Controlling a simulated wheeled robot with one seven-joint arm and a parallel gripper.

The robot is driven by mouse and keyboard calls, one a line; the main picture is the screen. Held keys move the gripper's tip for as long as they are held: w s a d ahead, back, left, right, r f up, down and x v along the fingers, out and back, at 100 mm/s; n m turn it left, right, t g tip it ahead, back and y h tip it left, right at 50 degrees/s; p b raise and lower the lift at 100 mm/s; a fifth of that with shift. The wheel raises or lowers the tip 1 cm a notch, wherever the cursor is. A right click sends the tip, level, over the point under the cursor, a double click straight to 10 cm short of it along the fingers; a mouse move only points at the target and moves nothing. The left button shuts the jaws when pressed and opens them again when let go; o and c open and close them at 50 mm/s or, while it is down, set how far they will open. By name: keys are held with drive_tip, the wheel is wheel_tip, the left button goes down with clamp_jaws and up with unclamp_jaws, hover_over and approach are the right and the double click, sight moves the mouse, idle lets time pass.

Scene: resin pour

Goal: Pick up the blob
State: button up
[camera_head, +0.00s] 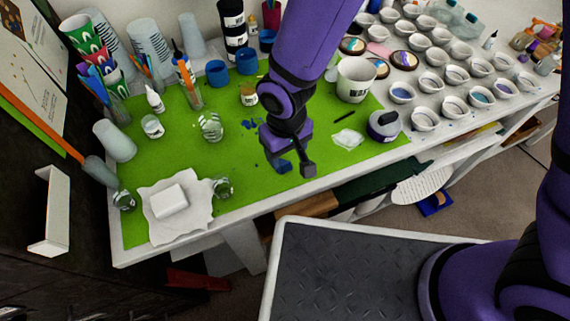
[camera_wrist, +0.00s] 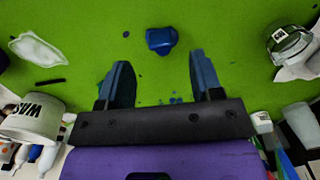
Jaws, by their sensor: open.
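The blob is a small, glossy dark-blue lump (camera_wrist: 161,39) on the green mat (camera_wrist: 230,20) in the wrist view. It lies beyond the tips of my gripper (camera_wrist: 160,75), roughly centred between the two spread fingers. The fingers do not touch it and nothing is between them. In the head view, my gripper (camera_head: 291,163) points down over the front part of the green mat (camera_head: 255,180). The blob (camera_head: 285,167) shows there as a blue patch beside the fingers, partly hidden by them.
A glass jar (camera_head: 222,187) and a white block (camera_head: 169,201) on a cloth are at left. Mat around the blob is mostly clear.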

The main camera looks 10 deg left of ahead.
sight(286, 163)
drive_tip(key=shift+f, duration=2.4)
clamp_jaws()
